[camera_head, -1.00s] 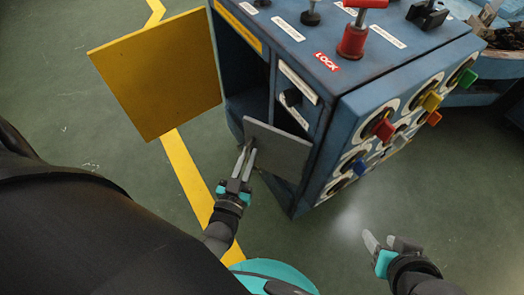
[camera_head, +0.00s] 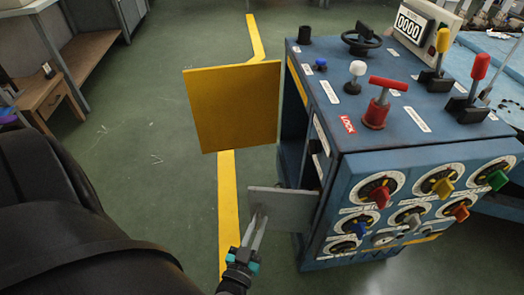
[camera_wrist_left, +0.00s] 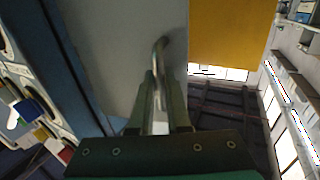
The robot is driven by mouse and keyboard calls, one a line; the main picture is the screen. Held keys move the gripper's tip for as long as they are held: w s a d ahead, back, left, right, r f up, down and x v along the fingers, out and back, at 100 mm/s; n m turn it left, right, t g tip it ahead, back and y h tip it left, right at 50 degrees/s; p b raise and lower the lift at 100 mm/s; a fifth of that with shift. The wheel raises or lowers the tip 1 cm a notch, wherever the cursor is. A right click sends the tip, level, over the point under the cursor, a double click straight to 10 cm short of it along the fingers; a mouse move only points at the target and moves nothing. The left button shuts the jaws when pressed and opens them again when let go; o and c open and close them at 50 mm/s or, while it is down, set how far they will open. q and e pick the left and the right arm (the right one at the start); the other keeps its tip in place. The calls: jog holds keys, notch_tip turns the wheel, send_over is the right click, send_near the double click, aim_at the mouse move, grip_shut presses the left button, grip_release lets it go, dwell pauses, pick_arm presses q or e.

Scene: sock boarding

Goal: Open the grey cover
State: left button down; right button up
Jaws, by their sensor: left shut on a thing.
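The grey cover (camera_head: 285,211) is a flat panel low on the left side of the blue cabinet (camera_head: 347,215). In the head view it stands swung out to the left from the cabinet's near corner. My left gripper (camera_head: 257,232) is at its outer edge, shut on the handle. In the left wrist view the cover (camera_wrist_left: 120,50) fills the upper middle, and its curved metal handle (camera_wrist_left: 161,52) runs down between the fingers of my left gripper (camera_wrist_left: 160,105). My right gripper is out of view.
A yellow panel (camera_head: 232,105) stands open beyond the grey cover, also jutting left. Knobs, levers and a red T-handle (camera_head: 379,100) cover the cabinet's top and front. Green floor with a yellow line (camera_head: 228,190) is free to the left.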

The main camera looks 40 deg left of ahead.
pick_arm(q)
jog(key=shift+s+d, duration=0.4)
jog(key=shift+d, duration=0.3)
jog(key=shift+s+d, duration=0.4)
jog(key=shift+d, duration=0.25)
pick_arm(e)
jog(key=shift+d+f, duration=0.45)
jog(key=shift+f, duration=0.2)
pick_arm(q)
jog(key=c, duration=1.2)
grip_release()
jog(key=shift+o, duration=0.2)
